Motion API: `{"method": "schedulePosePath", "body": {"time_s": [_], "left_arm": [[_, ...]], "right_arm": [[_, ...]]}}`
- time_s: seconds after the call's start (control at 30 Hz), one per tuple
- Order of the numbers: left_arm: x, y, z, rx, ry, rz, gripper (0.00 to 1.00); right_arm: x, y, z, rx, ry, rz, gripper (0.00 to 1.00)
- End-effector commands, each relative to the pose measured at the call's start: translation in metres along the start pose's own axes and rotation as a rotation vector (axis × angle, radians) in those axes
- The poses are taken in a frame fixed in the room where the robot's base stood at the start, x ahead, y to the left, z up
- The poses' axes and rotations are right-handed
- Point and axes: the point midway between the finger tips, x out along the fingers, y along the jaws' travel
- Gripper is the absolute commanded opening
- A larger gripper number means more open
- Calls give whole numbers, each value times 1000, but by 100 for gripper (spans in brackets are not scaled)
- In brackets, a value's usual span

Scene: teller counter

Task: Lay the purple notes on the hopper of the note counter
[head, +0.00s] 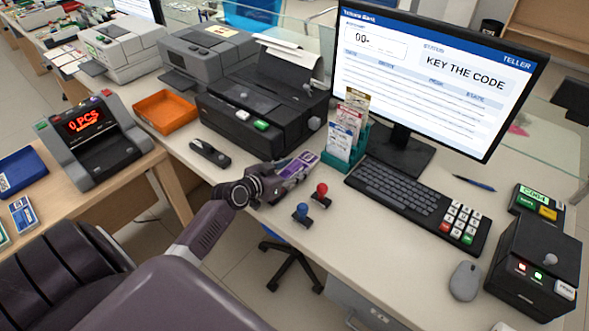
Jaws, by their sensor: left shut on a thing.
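The purple notes (302,162) are a small bundle above the counter, in front of the black printer. My left gripper (293,172) is shut on them, and its fingers hide part of the bundle. The note counter (95,138) stands on the wooden desk at the left. It is a dark grey machine with a red display reading "0 PCS" and a dark sloped front. No notes show on it. My right gripper is not in view.
An orange tray (166,112) and a stapler (210,153) lie between the note counter and my gripper. The black printer (262,115) stands behind.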

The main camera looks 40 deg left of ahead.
Motion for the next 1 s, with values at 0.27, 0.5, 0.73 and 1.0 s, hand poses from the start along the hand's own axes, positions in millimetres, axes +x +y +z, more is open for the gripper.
{"method": "schedulePosePath", "body": {"time_s": [0.27, 0.5, 0.73, 1.0], "left_arm": [[1, 0, 0, 0, 2, 0, 17], [1, 0, 2, 0, 1, 0, 58], [1, 0, 2, 0, 0, 0, 60], [-11, 0, 1, 1, -2, 0, 60]], "right_arm": [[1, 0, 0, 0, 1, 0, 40], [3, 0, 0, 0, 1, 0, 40], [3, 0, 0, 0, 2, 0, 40], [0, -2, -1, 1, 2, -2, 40]]}}
